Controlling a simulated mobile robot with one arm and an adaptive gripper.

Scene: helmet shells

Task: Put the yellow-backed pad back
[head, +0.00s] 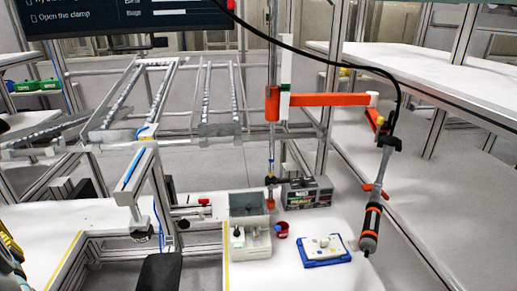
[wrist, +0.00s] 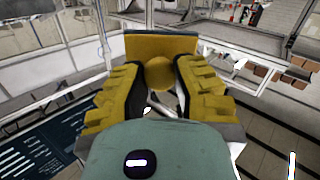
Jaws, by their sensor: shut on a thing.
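In the wrist view my gripper (wrist: 158,88) has two ribbed yellow fingers, one on each side of a yellow piece. The piece is the yellow-backed pad (wrist: 160,45): a flat, wide yellow plate with a rounded knob towards me, and the fingers are shut on it. The pad's far face is hidden. It appears held in the air, with floor and frames beyond it.
A tool (head: 371,228) hangs from an orange arm (head: 325,100). A metal frame (head: 150,170) stands left.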

